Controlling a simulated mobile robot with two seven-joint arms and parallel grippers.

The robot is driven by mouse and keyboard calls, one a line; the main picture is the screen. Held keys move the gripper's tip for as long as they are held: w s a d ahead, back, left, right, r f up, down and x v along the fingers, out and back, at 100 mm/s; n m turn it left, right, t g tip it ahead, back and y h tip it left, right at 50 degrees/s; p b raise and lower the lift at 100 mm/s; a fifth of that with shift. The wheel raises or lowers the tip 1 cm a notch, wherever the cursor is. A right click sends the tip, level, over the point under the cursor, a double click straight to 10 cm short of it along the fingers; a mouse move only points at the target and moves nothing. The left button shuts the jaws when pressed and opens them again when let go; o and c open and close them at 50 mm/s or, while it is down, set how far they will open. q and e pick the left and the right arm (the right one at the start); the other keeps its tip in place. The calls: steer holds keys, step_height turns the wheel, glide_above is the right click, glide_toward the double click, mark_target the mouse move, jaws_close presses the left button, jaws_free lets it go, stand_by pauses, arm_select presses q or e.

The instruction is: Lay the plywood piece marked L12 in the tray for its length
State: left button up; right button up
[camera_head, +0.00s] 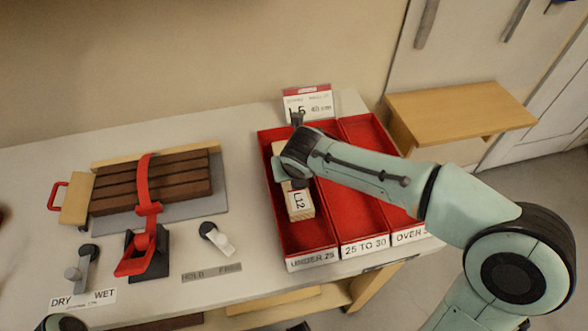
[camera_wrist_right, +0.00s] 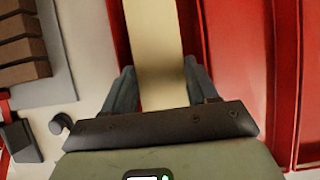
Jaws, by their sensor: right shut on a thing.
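The pale plywood piece marked L12 (camera_head: 299,204) lies lengthwise in or just above the left compartment of the red tray (camera_head: 262,170), the one labelled UNDER 25. I cannot tell whether it touches the compartment floor. My right gripper (camera_head: 293,181) is shut on it from above, and the wrist hides the piece's middle. In the right wrist view the piece (camera_wrist_right: 154,40) runs between the two fingers (camera_wrist_right: 163,84). The tray's other compartments are labelled 25 TO 30 (camera_head: 365,247) and OVER (camera_head: 408,236), whose number is partly hidden. My left gripper does not show.
A card (camera_head: 308,101) stands behind the tray. To the left, a red clamp (camera_head: 147,210) sits over brown strips (camera_head: 115,190). A wooden shelf (camera_head: 455,105) is at the right.

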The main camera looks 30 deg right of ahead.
steer(key=shift+f, duration=0.5)
stand_by(0.3)
stand_by(0.6)
steer(key=o, duration=1.2)
steer(key=shift+c, duration=0.6)
